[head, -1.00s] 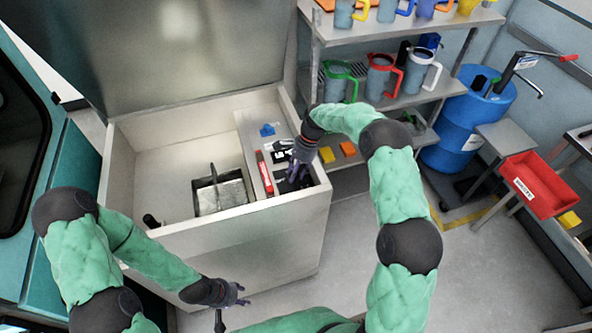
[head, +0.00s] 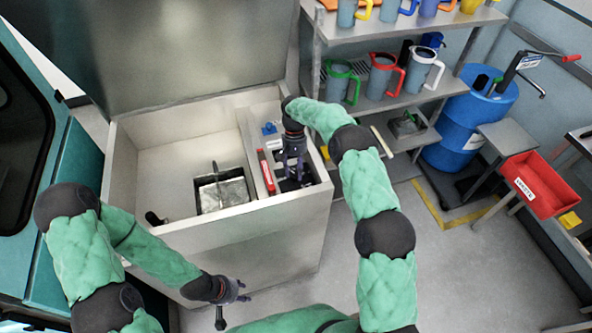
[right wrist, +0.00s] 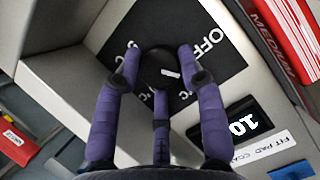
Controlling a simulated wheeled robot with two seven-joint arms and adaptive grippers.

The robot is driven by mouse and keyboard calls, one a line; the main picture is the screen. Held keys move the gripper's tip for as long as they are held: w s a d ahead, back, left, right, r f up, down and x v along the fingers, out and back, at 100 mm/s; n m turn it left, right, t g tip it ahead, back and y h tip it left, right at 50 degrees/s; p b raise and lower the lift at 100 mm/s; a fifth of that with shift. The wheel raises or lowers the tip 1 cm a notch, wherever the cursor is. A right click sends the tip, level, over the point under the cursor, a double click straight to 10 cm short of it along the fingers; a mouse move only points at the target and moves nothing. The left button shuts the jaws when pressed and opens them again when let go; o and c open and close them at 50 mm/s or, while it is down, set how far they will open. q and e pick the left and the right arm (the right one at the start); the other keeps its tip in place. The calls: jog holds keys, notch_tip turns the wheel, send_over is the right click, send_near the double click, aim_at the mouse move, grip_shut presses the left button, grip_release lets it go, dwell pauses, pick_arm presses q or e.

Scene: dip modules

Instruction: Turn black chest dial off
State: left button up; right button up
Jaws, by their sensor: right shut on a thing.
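The black dial (right wrist: 160,68) sits on a black square plate (right wrist: 205,35) in the right wrist view. The plate reads "OFF" beside the dial, and a pale mark shows on the dial. My right gripper (right wrist: 158,78) is shut on the dial, with its three fingers around it. In the head view my right gripper (head: 294,172) reaches down into the narrow right compartment of the open white chest (head: 240,225), hiding most of the dial. My left gripper (head: 236,291) is open and empty in front of the chest, low down.
A black display (right wrist: 236,122) showing "10" lies beside the plate. A red "MEDIUM" item (head: 265,174) and a blue piece (head: 269,128) are in the same compartment. A metal block with a handle (head: 222,191) stands in the large compartment. Shelves with jugs stand behind right.

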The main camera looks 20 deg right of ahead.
jog(key=n, duration=0.1)
jog(key=n+h, duration=0.1)
jog(key=n, duration=0.1)
jog(key=shift+a+n, duration=0.25)
jog(key=shift+n, duration=0.15)
jog(key=shift+s+n+h, duration=0.1)
jog(key=shift+n+h, duration=0.8)
jog(key=shift+n, duration=0.9)
jog(key=o, duration=1.2)
jog(key=shift+s, duration=0.1)
jog(key=shift+c, duration=0.2)
jog(key=shift+r, duration=0.1)
jog(key=v, duration=1.2)
jog(key=shift+s, duration=0.2)
